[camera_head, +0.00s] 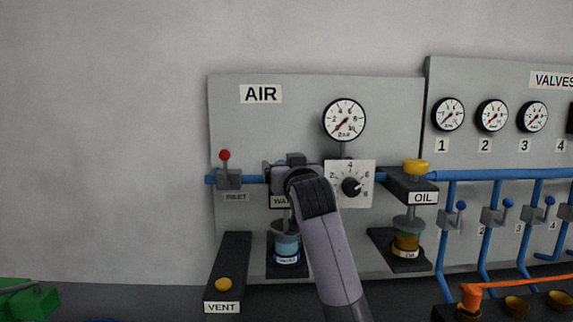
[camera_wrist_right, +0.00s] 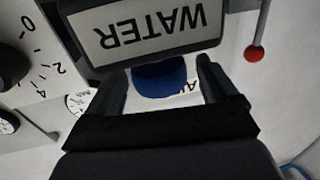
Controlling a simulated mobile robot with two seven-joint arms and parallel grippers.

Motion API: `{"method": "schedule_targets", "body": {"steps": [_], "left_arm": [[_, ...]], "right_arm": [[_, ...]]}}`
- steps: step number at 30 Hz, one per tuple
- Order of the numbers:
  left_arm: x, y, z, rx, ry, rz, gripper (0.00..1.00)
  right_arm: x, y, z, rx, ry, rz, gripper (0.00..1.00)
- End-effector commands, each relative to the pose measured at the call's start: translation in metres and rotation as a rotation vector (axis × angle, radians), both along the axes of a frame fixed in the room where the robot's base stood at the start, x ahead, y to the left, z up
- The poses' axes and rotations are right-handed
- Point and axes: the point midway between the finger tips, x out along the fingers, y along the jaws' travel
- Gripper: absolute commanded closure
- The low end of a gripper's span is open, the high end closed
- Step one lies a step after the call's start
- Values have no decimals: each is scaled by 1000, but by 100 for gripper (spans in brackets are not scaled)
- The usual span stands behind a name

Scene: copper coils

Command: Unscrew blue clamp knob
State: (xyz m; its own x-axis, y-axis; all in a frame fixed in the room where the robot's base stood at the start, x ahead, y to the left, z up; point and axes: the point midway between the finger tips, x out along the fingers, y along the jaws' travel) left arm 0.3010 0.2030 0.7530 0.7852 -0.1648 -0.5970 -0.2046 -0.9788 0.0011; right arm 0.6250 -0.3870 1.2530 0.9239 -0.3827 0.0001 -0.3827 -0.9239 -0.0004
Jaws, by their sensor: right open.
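The blue clamp knob (camera_wrist_right: 160,80) shows in the right wrist view, just below the upside-down WATER label (camera_wrist_right: 150,32). My right gripper (camera_wrist_right: 162,66) is open, with one finger on each side of the knob. Gaps show between the knob and both fingers in that view. In the head view my right arm reaches up to the WATER unit (camera_head: 281,175), and its wrist (camera_head: 306,188) covers the knob and part of the label. My left gripper is not in view.
A dial plate (camera_head: 364,198) sits right of the wrist, with a round gauge (camera_head: 344,119) above. A red-tipped inlet lever (camera_head: 225,157) is at left. The OIL unit (camera_head: 415,168) with a yellow knob stands right. A bowl of blue liquid (camera_head: 286,245) is below.

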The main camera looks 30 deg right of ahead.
Motion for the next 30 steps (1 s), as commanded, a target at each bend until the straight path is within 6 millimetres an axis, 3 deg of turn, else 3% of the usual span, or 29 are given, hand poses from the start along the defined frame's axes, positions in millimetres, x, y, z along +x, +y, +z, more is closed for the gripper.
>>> {"method": "schedule_targets", "body": {"steps": [14, 18, 19, 30], "left_arm": [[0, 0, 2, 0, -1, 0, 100], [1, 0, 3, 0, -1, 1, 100], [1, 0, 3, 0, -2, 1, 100], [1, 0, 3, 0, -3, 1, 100]], "right_arm": [[9, -4, 0, 0, 0, 0, 14], [9, -4, 0, 0, 0, 0, 59], [9, -4, 0, 0, 0, 0, 66], [9, -5, 0, -2, 1, 36, 66]]}}
